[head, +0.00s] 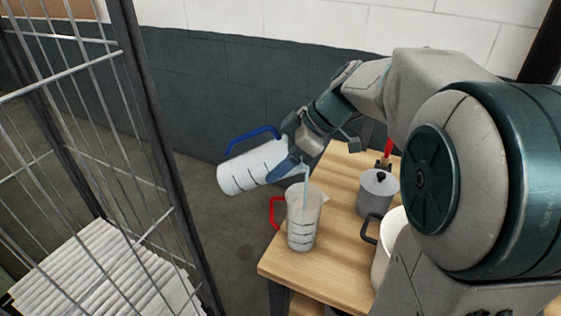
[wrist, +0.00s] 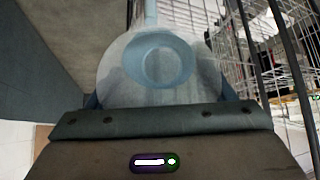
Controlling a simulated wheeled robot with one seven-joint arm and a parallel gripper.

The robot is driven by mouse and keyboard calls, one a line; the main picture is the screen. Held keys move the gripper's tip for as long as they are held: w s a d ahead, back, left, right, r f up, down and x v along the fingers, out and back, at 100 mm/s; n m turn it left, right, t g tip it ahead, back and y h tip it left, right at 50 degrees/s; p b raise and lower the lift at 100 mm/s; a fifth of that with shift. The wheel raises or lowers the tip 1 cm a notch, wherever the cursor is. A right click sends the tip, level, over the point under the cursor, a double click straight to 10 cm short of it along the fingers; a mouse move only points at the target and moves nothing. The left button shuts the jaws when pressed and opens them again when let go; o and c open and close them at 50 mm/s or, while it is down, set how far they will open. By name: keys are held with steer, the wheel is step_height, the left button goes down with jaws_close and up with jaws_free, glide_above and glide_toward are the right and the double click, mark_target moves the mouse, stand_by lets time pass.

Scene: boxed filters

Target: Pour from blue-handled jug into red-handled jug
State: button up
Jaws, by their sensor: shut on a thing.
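The blue-handled jug (head: 247,170) is tilted on its side in the air, its blue handle on top and its mouth toward the right. My gripper (head: 294,160) is shut on it near the mouth end. A thin pale stream runs down from the mouth into the red-handled jug (head: 303,222). The red-handled jug stands upright on the wooden table, its red handle to the left, with pale liquid inside. In the wrist view the blue-handled jug (wrist: 118,75) fills the space beyond my gripper, with a pale blue ring shape inside.
The wooden table (head: 322,275) also holds a lidded grey pot (head: 377,193), a white container with a dark handle (head: 388,240) and a red-handled item behind. A wire cage (head: 140,150) with boxed filters (head: 95,275) stands at left.

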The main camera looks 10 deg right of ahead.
steer(key=shift+d+f+y+b, duration=0.15)
steer(key=shift+f+y+b, duration=0.3)
steer(key=shift+b, duration=1.15)
stand_by(1.4)
steer(key=shift+r, duration=0.15)
stand_by(1.0)
steer(key=shift+a+r+h+p, duration=0.2)
steer(key=shift+r+h+p, duration=0.35)
steer(key=shift+p, duration=0.3)
steer(key=shift+a+r+h+p, duration=0.1)
steer(key=shift+r+h+p, duration=0.35)
steer(key=shift+p, duration=0.2)
steer(key=shift+f, duration=0.1)
steer(key=shift+w+a+r+g+h+p, duration=0.1)
steer(key=shift+r+g+h+p, duration=0.2)
steer(key=shift+r+h+p, duration=0.5)
steer(key=shift+h+p, duration=0.25)
steer(key=shift+p, duration=0.45)
